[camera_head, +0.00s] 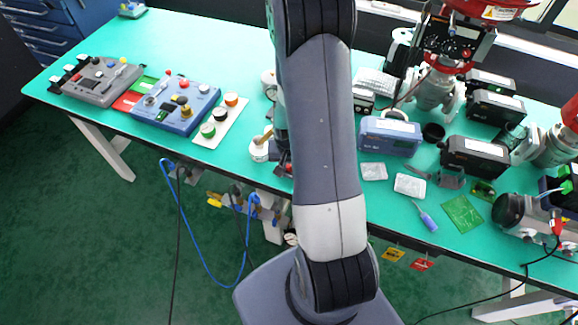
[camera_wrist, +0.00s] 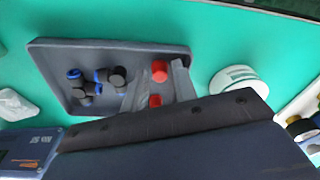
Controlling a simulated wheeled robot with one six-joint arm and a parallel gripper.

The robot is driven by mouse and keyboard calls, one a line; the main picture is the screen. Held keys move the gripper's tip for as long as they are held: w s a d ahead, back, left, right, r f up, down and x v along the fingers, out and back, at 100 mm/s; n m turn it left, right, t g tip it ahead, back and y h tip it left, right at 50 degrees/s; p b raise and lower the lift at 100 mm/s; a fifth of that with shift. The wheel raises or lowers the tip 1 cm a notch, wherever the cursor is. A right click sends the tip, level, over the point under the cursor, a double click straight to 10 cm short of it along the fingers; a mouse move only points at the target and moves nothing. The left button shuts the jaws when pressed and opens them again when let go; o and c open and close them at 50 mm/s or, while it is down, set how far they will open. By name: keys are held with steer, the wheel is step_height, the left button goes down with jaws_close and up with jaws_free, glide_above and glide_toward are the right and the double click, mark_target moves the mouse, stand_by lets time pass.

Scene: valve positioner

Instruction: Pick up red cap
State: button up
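In the wrist view a red cap (camera_wrist: 159,71) sits in a dark grey tray (camera_wrist: 70,46), near the tray's right side. A second red piece (camera_wrist: 155,100) shows nearer to the gripper body. My gripper (camera_wrist: 160,80) reaches into the tray with its two grey fingers apart. The red cap lies between the fingertips, with a small gap on its right side; contact on the left is hard to tell. In the head view my arm hides the gripper and most of the tray.
Several black and blue fittings (camera_wrist: 95,80) lie in the tray left of the fingers. A white round container (camera_wrist: 238,80) stands just right of the tray. A blue box (camera_wrist: 30,150) is at lower left. A blue control box (camera_head: 182,108) stands left on the green table (camera_head: 215,40).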

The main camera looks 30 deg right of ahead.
jaws_close()
steer(key=shift+r, duration=0.15)
stand_by(0.4)
